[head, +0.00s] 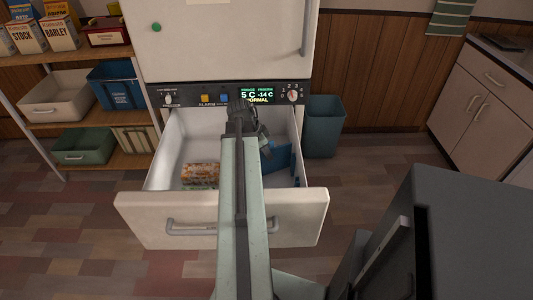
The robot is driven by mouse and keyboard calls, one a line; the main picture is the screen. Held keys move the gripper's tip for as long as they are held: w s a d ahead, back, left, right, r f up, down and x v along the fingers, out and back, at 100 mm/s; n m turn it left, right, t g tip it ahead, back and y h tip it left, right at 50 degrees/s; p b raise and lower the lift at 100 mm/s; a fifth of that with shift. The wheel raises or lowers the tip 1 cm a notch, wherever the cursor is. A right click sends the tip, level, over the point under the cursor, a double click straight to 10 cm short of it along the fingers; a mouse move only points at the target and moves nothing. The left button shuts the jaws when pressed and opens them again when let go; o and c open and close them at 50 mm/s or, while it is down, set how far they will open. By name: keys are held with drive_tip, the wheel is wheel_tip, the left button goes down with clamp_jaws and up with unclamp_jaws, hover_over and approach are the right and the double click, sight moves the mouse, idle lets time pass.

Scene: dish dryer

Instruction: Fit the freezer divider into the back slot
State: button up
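The freezer drawer (305,208) is pulled open below the fridge. A flat blue piece (281,160), which looks like the divider, is inside its right half, tilted in the picture. My gripper (265,148) is over the drawer, at the near upper left of the blue piece. My arm hides much of the gripper and the middle of the drawer. I cannot tell whether the fingers touch or hold the blue piece. The back slot cannot be made out.
An orange-and-white package (200,174) lies in the drawer's left half. A control panel (220,95) with a lit display is just above the drawer. A blue-grey bin (324,126) stands at right. Shelves with bins (62,98) stand at left.

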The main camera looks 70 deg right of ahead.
idle(0.3)
drive_tip(key=shift+r, duration=0.25)
drive_tip(key=p+v, duration=1.1)
drive_tip(key=shift+r, duration=0.25)
drive_tip(key=shift+w+a+r+p, duration=0.1)
drive_tip(key=shift+r+p, duration=0.15)
drive_tip(key=shift+p, duration=0.1)
drive_tip(key=shift+f, duration=0.1)
